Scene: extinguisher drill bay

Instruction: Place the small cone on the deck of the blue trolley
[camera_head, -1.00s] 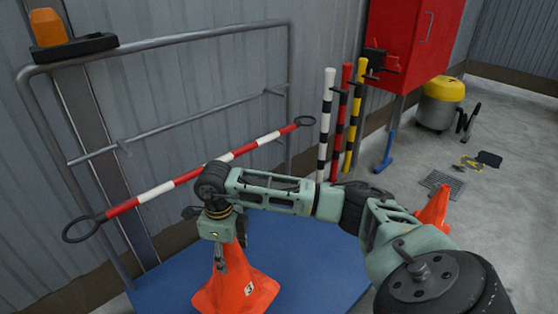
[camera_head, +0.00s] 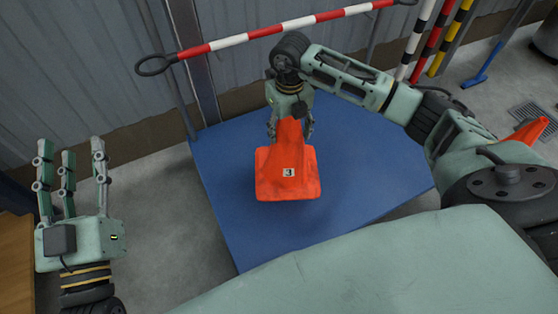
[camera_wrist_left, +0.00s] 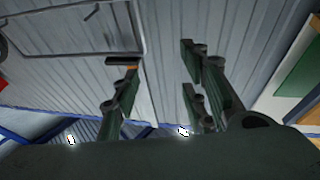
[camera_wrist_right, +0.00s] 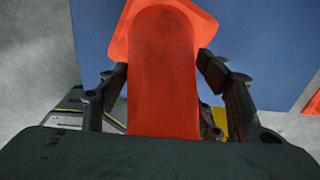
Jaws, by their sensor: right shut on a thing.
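The small orange cone (camera_head: 288,172) with a white number label is over the blue deck of the trolley (camera_head: 365,165). My right gripper (camera_head: 290,130) is shut on the cone's upper part from above. The cone looks roughly upright; I cannot tell whether its base touches the deck. In the right wrist view the cone (camera_wrist_right: 165,75) fills the space between the fingers, with the blue deck (camera_wrist_right: 265,45) behind it. My left gripper (camera_head: 70,165) is raised at the left, open and empty, away from the trolley. Its spread fingers also show in the left wrist view (camera_wrist_left: 160,85).
A red and white bar (camera_head: 280,28) runs across the trolley's rear rail. Striped posts (camera_head: 433,38) stand behind the deck at the right. Another orange cone (camera_head: 528,132) is on the floor at the far right, partly hidden by my arm. Much of the deck is bare.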

